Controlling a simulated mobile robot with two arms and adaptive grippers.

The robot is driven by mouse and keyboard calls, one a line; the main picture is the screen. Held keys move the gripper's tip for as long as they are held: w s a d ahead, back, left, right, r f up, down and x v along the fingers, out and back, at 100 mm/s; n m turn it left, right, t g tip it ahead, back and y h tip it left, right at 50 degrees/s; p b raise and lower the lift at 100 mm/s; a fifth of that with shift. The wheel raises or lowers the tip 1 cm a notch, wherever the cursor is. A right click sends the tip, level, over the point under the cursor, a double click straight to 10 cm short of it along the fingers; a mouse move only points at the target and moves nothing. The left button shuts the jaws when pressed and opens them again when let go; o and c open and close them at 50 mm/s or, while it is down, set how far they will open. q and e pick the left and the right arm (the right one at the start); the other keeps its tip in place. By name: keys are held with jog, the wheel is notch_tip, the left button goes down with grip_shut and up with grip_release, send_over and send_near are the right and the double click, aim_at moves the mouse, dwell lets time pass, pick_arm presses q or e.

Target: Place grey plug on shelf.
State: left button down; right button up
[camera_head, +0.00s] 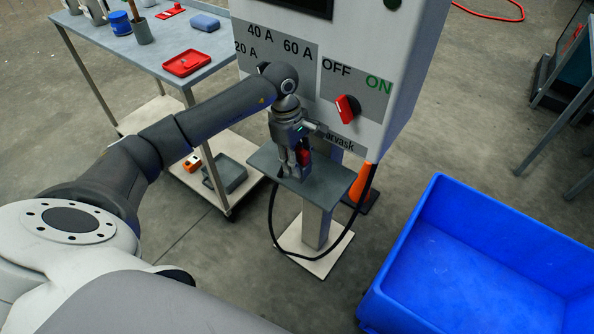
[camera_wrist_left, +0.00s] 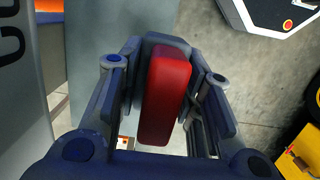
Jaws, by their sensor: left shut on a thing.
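The shelf (camera_head: 333,182) is a small grey plate on a post in front of the cabinet. My left gripper (camera_head: 296,172) points down over its left part. It is shut on the plug, which shows a red block (camera_wrist_left: 166,92) and a dark grey end (camera_wrist_left: 165,41) between the fingers in the left wrist view. In the head view a bit of its red side (camera_head: 304,157) shows beside the fingers. I cannot tell whether its underside touches the shelf. A black cable (camera_head: 272,222) loops below the shelf; its upper left end is hidden. My right gripper is not in view.
The cabinet (camera_head: 408,62) with a red switch (camera_head: 348,108) stands right behind the shelf. An orange cone (camera_head: 360,184) is beside the post. A blue bin (camera_head: 425,232) stands at the right, and a table (camera_head: 160,48) with small items at the back left.

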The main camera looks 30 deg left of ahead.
pick_arm(q)
jog(key=shift+w+a+f, duration=0.1)
jog(key=shift+w+f, duration=0.1)
jog(key=shift+f, duration=0.05)
notch_tip(320, 180, down, 3)
jog(key=shift+w+r+b, duration=0.1)
jog(key=shift+r+b, duration=0.1)
jog(key=shift+b, duration=0.7)
jog(key=shift+w+a+f, duration=0.1)
jog(key=shift+f, duration=0.3)
jog(key=shift+r, duration=0.1)
jog(key=c, duration=1.5)
grip_release()
jog(key=shift+f+b, duration=0.25)
jog(key=shift+b, duration=0.05)
jog(key=o, duration=0.5)
